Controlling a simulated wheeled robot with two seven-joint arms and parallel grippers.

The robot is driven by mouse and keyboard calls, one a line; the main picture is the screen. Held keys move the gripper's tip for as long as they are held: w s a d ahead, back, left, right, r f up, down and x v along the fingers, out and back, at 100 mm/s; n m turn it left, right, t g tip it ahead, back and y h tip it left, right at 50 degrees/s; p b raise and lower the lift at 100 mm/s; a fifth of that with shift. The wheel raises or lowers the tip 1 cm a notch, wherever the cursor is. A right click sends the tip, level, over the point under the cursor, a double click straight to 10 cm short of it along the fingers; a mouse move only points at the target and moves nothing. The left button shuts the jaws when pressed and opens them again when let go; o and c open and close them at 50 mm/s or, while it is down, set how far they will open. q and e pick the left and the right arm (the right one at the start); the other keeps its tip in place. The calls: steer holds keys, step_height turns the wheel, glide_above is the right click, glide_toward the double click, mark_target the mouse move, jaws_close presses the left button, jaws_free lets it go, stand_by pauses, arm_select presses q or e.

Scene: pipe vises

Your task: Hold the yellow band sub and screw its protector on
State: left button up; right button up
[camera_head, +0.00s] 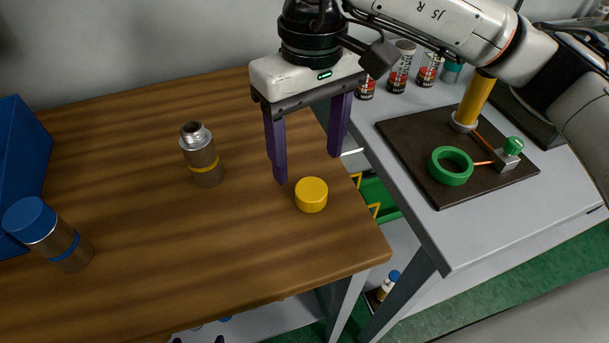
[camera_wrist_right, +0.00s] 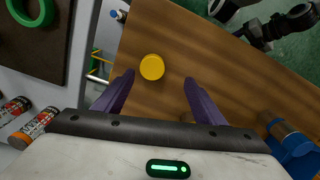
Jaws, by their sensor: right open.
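The yellow band sub (camera_head: 202,160) stands upright on the wooden table, a grey-brown cylinder with a yellow ring and a bare silver thread on top. Its yellow protector (camera_head: 311,195) is a round cap lying apart on the table near the right edge; it also shows in the right wrist view (camera_wrist_right: 151,67). My right gripper (camera_head: 309,169) is open and empty, fingers pointing down, just behind the protector, to the right of the sub. Two purple tips of my left gripper (camera_head: 198,340) barely show at the bottom edge of the head view.
A sub with a blue cap (camera_head: 48,234) stands at the left, by a blue bin (camera_head: 24,150). On the grey bench at right, a dark mat (camera_head: 405,130) holds a green ring (camera_head: 451,166) and a yellow post (camera_head: 474,100). Spray cans stand behind. The table's front middle is clear.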

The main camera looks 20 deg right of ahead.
steer(key=shift+w+d+r, duration=0.1)
steer(key=shift+d+r, duration=0.1)
steer(key=shift+d, duration=0.05)
glide_above(311, 188)
steer(key=s, duration=0.1)
steer(key=f, duration=0.5)
steer(key=shift+a, duration=0.2)
steer(key=shift+w+d+f+p, duration=0.1)
steer(key=shift+w+f+p, duration=0.1)
steer(key=shift+f, duration=0.7)
steer(key=shift+w+d+f+p, duration=0.15)
steer(key=shift+f+p, duration=0.1)
steer(key=shift+f, duration=0.65)
steer(key=shift+w+f+p, duration=0.15)
steer(key=shift+f+p, duration=0.05)
steer(key=shift+f, duration=0.7)
steer(key=shift+c, duration=0.3)
